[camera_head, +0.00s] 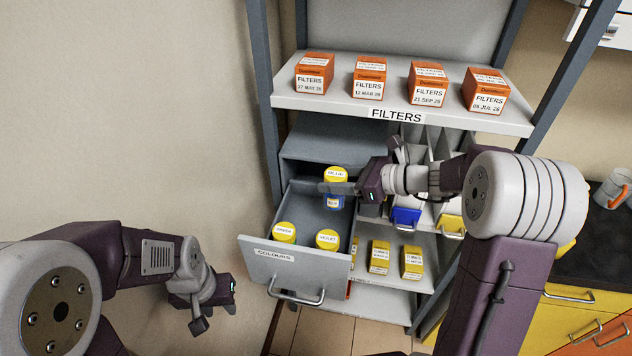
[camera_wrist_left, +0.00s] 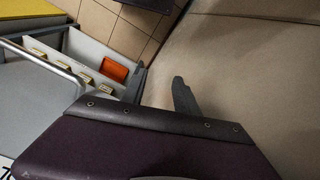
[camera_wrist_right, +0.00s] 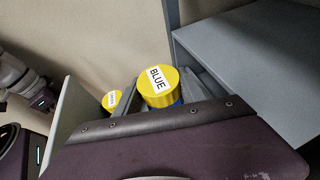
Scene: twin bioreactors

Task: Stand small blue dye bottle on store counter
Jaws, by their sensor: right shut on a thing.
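The small blue dye bottle (camera_head: 334,202) has a yellow lid marked BLUE and a blue body. My right gripper (camera_head: 326,187) is shut on it from the right, and it stands upright at the open COLOURS drawer (camera_head: 297,268). I cannot tell whether its base touches the drawer floor. In the right wrist view the bottle's lid (camera_wrist_right: 157,85) shows between the fingers, its lower part hidden. My left gripper (camera_head: 214,314) hangs open and empty at lower left; its parted fingers (camera_wrist_left: 158,80) show in the left wrist view. A dark counter (camera_head: 590,250) lies at the right edge.
Two more yellow-lidded bottles, one lid (camera_head: 284,232) and one marked VIOLET (camera_head: 327,239), stand in the drawer's front. A FILTERS shelf (camera_head: 350,106) with orange boxes is above. Blue (camera_head: 405,218) and yellow bins are right of the drawer. A mug (camera_head: 613,188) stands on the counter.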

